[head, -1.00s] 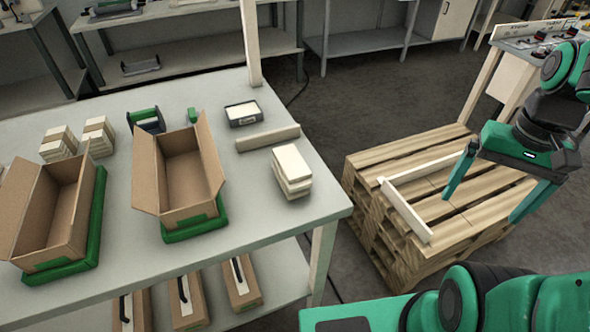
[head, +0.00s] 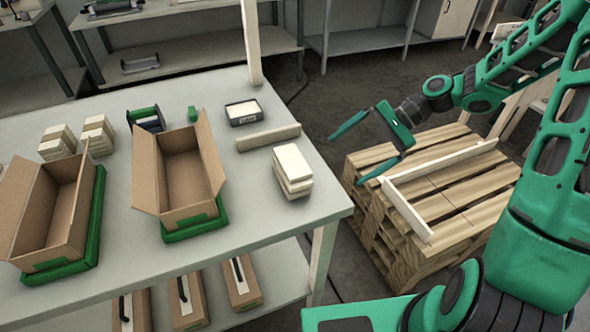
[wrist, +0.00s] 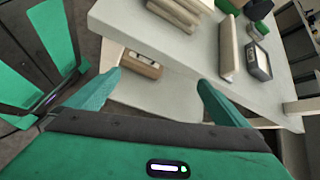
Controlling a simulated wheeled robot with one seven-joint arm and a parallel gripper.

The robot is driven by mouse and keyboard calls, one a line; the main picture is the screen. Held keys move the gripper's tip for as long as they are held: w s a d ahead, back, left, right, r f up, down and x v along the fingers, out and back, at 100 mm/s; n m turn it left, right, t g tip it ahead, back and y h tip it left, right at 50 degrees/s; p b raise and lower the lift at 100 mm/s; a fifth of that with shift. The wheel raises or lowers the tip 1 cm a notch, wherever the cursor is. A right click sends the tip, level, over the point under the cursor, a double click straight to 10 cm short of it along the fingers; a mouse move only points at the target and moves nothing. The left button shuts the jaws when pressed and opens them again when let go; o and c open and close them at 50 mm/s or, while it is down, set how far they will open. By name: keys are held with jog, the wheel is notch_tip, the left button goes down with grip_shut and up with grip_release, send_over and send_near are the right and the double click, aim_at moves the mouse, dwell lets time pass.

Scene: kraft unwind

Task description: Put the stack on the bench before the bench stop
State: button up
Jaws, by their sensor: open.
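The stack (head: 293,171) of pale, flat blocks stands on the right part of the bench (head: 262,213), with its layers slightly offset. The bench stop (head: 268,137), a beige bar, lies on the bench just behind the stack. In the wrist view the bench stop (wrist: 228,48) runs up the middle of the bench top, and the stack (wrist: 176,14) is cut by the top edge. My gripper (head: 347,153) is open and empty. It hangs in the air right of the bench, near the pallet's far left corner, apart from the stack.
A wooden pallet pile (head: 455,195) with a white angled rail (head: 408,208) stands right of the bench. Open cartons (head: 185,175) on green bases fill the bench's left and middle. Bare bench lies around the stack.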

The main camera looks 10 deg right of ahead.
jog(key=w+a+r+m+y, duration=0.3)
jog(key=w+y, duration=0.1)
jog(key=y, duration=0.1)
jog(key=g+y, duration=0.2)
jog(key=g, duration=0.2)
send_near(279, 170)
jog(key=shift+w+a+r, duration=0.1)
jog(key=shift+a+r, duration=0.1)
jog(key=shift+r, duration=0.1)
jog(key=x, duration=0.4)
jog(key=shift+s+a, duration=0.25)
jog(key=shift+a, duration=0.05)
jog(key=shift+f+x, duration=0.15)
jog(key=shift+x, duration=1.35)
jog(key=shift+f+x, duration=0.1)
jog(key=shift+x, duration=1.4)
jog(key=shift+s+d, duration=0.1)
jog(key=shift+s, duration=0.05)
jog(key=c, duration=1.1)
jog(key=shift+r, duration=0.1)
